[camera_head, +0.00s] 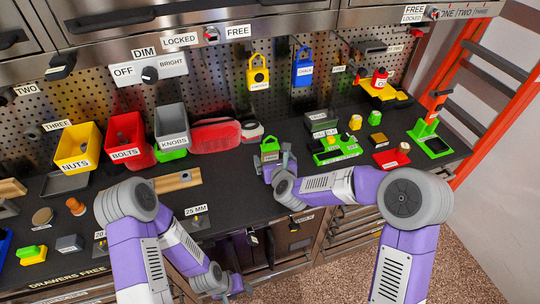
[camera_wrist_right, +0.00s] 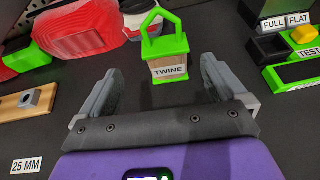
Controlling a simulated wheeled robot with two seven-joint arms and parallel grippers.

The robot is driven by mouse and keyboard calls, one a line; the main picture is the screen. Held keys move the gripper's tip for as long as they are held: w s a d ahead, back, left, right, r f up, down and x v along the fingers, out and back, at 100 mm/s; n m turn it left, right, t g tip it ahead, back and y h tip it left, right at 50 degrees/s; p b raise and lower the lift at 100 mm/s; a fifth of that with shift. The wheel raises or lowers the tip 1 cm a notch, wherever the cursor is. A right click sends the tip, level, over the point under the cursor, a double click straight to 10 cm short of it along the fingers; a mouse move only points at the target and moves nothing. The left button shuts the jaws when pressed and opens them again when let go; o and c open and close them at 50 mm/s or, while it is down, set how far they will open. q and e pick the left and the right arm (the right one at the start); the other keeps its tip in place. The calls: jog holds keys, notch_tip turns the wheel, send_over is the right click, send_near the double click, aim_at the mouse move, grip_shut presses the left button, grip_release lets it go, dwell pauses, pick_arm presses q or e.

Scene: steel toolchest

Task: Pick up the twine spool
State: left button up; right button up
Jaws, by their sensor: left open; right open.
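The twine spool (camera_head: 270,149) is a small block with a green top and green loop handle, standing upright on the dark worktop. In the right wrist view the twine spool (camera_wrist_right: 166,66) shows its wooden-looking front and TWINE label. My right gripper (camera_head: 274,163) is open and empty at the spool's near side. In the wrist view its fingers lie left and right of the spool, which stands just beyond the fingertips with no visible contact. My left gripper (camera_head: 238,286) is low in front of the chest, below the worktop edge, and open; its fingers are small in view.
A red case (camera_head: 215,136) and the grey KNOBS bin (camera_head: 172,124) stand left of the spool. A green TEST block (camera_head: 337,151) stands to its right. A wooden strip (camera_head: 178,180) lies at front left. A perforated back panel (camera_head: 225,75) rises behind.

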aim_at(271, 152)
jog(key=shift+w+f, duration=0.2)
jog(key=shift+f, duration=0.25)
jog(key=shift+w+a, duration=0.2)
jog(key=shift+w, duration=0.3)
jog(key=shift+d+x, duration=0.2)
jog(key=shift+x, duration=1.3)
jog(key=shift+d+x, duration=0.2)
jog(key=shift+x, duration=1.35)
jog(key=shift+w, duration=0.1)
jog(key=shift+c, duration=0.2)
jog(key=c, duration=1.1)
pick_arm(q)
jog(key=shift+r+p, duration=0.8)
jog(key=shift+p, duration=0.25)
pick_arm(e)
jog(key=shift+o, duration=0.2)
notch_tip(271, 152, up, 10)
jog(key=shift+r, duration=0.1)
